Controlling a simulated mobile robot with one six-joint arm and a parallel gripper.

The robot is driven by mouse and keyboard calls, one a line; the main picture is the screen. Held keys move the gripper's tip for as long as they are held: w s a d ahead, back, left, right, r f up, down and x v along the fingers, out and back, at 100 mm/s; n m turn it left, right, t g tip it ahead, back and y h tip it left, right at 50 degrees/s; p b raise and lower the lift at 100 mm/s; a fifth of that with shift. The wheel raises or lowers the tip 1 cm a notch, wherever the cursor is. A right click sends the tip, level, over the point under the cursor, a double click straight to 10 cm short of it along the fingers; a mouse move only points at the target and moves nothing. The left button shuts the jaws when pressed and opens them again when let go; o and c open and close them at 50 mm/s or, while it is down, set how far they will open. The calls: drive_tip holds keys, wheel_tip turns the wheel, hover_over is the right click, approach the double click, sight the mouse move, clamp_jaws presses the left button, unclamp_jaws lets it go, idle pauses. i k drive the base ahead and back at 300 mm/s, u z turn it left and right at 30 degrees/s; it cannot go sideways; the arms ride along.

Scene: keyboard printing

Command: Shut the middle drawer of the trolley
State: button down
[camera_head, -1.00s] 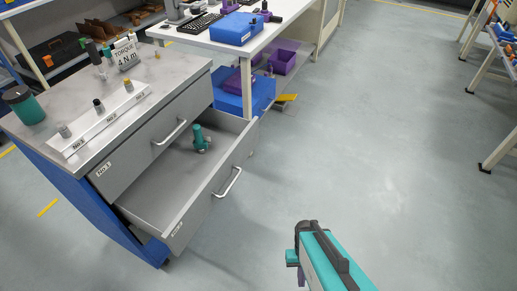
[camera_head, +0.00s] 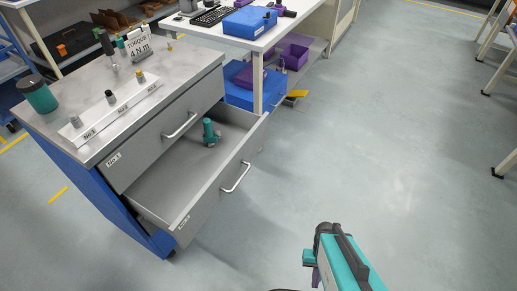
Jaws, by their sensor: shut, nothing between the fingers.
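The trolley (camera_head: 92,210) stands at the left, with a blue side panel and a grey top. Its middle drawer (camera_head: 215,196) is pulled well out, below a shut upper drawer (camera_head: 150,147). The open drawer has a bar handle (camera_head: 237,177) on its front, and a teal tool (camera_head: 209,132) stands inside. My gripper (camera_head: 314,271) is at the bottom of the view, to the right of the drawer front and apart from it. It is shut and empty, with its fingers partly hidden by the teal and black wrist housing.
A white workbench (camera_head: 205,38) with blue and purple boxes stands behind. The floor (camera_head: 390,140) right of the drawer is clear.

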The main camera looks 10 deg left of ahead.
sight(180, 190)
drive_tip(key=z, duration=0.05)
drive_tip(key=k, duration=1.85)
drive_tip(key=u, duration=1.35)
drive_tip(key=i, duration=1)
drive_tip(key=z, duration=0.1)
